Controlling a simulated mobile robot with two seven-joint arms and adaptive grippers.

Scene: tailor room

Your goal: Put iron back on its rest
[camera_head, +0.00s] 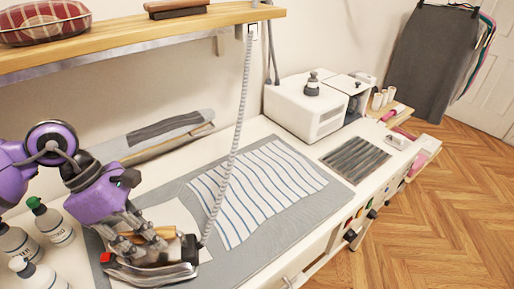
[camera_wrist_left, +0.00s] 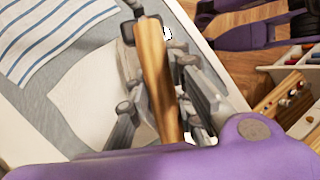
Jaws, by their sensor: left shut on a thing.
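The iron (camera_head: 152,273) has a metal body, a wooden handle and a small red part; it shows at the lower left of the head view. My left gripper (camera_head: 150,238) is shut on its handle from above. In the left wrist view the wooden handle (camera_wrist_left: 155,75) runs between the fingers of my left gripper (camera_wrist_left: 165,108). I cannot tell whether the iron's sole touches the surface below. A dark ribbed plate (camera_head: 357,159), possibly the iron rest, lies empty on the right of the table. My right gripper is not in view.
A grey mat (camera_head: 262,240) holds a striped cloth (camera_head: 258,190). A grey cord (camera_head: 238,125) rises from the iron to the wall. Bottles (camera_head: 48,220) stand left of the iron. A white machine (camera_head: 310,105) stands behind the ribbed plate. A wooden shelf (camera_head: 140,35) hangs above.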

